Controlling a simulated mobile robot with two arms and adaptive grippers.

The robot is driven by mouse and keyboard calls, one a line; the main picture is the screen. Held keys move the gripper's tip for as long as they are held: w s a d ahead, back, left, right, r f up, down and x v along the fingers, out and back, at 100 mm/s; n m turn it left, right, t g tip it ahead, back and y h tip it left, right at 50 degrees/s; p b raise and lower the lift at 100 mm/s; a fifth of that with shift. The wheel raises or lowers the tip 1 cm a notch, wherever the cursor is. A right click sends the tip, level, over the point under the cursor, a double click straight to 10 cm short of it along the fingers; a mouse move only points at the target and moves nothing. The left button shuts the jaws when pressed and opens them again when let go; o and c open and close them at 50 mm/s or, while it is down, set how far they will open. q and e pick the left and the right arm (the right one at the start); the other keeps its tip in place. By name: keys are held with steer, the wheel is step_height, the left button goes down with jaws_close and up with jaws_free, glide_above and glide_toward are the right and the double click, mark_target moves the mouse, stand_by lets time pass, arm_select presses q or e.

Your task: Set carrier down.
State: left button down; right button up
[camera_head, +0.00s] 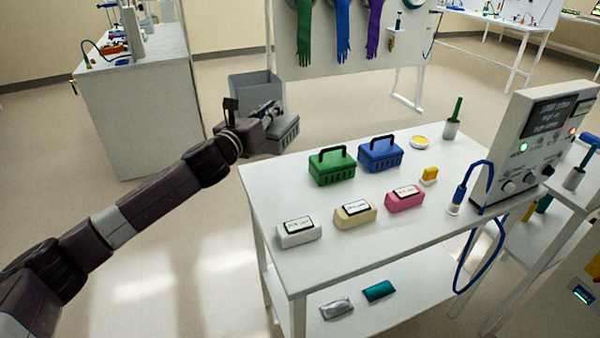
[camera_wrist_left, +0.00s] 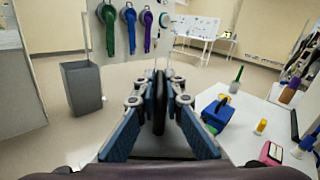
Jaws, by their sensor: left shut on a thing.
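My left gripper (camera_head: 270,112) is shut on the black handle (camera_wrist_left: 160,102) of a grey carrier (camera_head: 287,133). The carrier hangs below the fingers, and its body shows partly between them in the left wrist view (camera_wrist_left: 162,146). In the head view it appears at the far left edge of the white table (camera_head: 335,250); I cannot tell its height. A green carrier (camera_head: 332,170) and a blue carrier (camera_head: 381,156) stand on the table, handles up. The blue one also shows right of the fingers in the left wrist view (camera_wrist_left: 217,115). My right gripper is not in view.
White (camera_head: 299,236), cream (camera_head: 355,217) and pink (camera_head: 405,201) labelled packs lie along the table's front. A yellow block (camera_head: 429,175), yellow dish (camera_head: 420,142) and control panel (camera_head: 535,150) are farther right. A grey bin (camera_head: 255,88) stands on the floor behind.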

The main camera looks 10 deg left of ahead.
arm_select(q)
step_height(320, 180, down, 16)
steer(key=shift+f+b, duration=0.1)
steer(key=shift+b, duration=0.95)
steer(key=c, duration=2)
jaws_free()
steer(key=shift+c, duration=0.2)
steer(key=shift+s, duration=0.1)
steer(key=shift+s+a, duration=0.1)
steer(key=shift+s, duration=0.25)
steer(key=p+v, duration=0.2)
steer(key=v, duration=0.7)
steer(key=shift+s+p, duration=0.25)
steer(key=shift+p, duration=0.1)
steer(key=shift+v, duration=0.8)
